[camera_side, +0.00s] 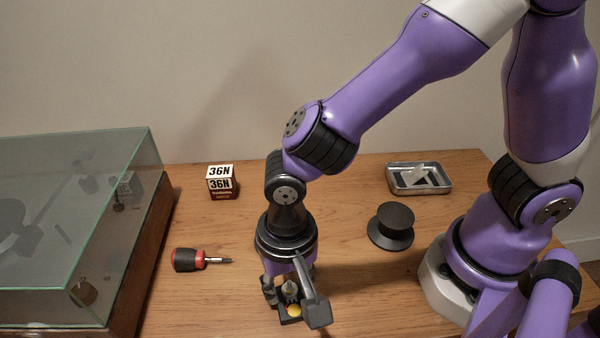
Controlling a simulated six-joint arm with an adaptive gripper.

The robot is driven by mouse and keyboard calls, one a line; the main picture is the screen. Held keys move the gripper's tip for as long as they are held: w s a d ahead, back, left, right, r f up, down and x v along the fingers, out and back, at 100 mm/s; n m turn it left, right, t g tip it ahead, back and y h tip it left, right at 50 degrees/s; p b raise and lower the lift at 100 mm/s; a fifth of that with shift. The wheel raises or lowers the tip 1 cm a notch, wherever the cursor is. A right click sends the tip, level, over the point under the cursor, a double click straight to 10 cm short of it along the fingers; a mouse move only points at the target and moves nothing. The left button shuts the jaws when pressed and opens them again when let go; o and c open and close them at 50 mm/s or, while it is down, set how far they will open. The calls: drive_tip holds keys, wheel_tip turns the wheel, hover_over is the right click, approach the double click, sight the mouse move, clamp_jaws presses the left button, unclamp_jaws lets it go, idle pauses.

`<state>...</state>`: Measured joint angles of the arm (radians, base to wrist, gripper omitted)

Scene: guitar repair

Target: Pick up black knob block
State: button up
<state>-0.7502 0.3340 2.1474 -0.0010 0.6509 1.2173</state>
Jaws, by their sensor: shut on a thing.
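The black knob block (288,320) is a small dark block at the front middle of the table, with a grey knob and a yellow round part on top. My gripper (292,297) points down over it from above, with one finger on each side of it. The fingers are shut on the block. The gripper and its near finger hide part of the block. I cannot tell whether the block touches the table or is slightly raised.
A red and black screwdriver (190,260) lies left of my gripper. A turntable with a glass lid (80,220) fills the left. A small labelled box (221,181) stands at the back. A black spool-shaped weight (392,226) and a metal tray (399,190) are to the right.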

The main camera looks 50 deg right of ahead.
drive_tip(key=shift+s+d+f, duration=0.15)
